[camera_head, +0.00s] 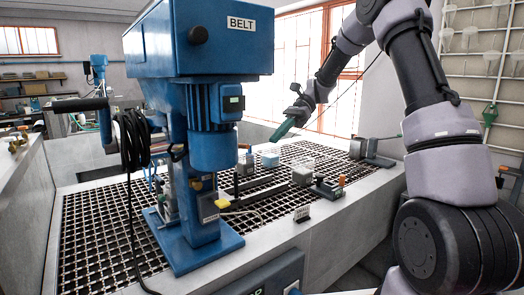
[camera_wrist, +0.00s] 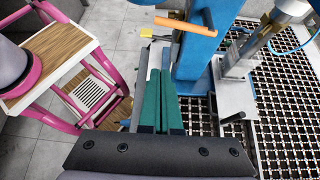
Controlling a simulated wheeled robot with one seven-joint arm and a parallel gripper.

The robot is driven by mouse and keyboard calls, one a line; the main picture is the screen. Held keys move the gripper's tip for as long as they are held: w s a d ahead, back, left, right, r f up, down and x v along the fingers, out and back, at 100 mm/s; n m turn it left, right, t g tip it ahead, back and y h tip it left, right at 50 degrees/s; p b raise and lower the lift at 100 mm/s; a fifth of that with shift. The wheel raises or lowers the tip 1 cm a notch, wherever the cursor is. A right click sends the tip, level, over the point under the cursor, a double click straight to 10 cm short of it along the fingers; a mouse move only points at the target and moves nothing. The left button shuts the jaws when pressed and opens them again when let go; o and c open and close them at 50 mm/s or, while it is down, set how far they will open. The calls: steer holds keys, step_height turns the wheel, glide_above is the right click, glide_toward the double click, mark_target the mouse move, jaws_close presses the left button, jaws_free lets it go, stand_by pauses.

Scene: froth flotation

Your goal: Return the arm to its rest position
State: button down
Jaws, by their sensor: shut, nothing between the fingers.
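My arm enters the head view from the right, rising from its shoulder and bending over at the top. My gripper (camera_head: 282,132) hangs at its end, its green fingers pointing down and left above the back of the grating bench, clear of everything. In the wrist view, my gripper (camera_wrist: 162,100) shows two green fingers lying close together, shut with nothing between them. They point toward the blue machine's base.
A blue flotation machine (camera_head: 205,45) marked BELT stands on a black grating (camera_head: 95,225) in a grey bench. In the wrist view, a pink-framed step stool (camera_wrist: 72,60) stands at left on the tiled floor.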

steer(key=s+d+r+n+t+h, duration=0.3)
steer(key=s+d+r+t, duration=0.2)
steer(key=s, duration=0.6)
steer(key=s+d+r+n+t+h, duration=0.4)
steer(key=s+d+r+t, duration=0.1)
steer(key=s+d+t, duration=0.4)
steer(key=shift+s+d, duration=0.25)
steer(key=shift+s, duration=0.9)
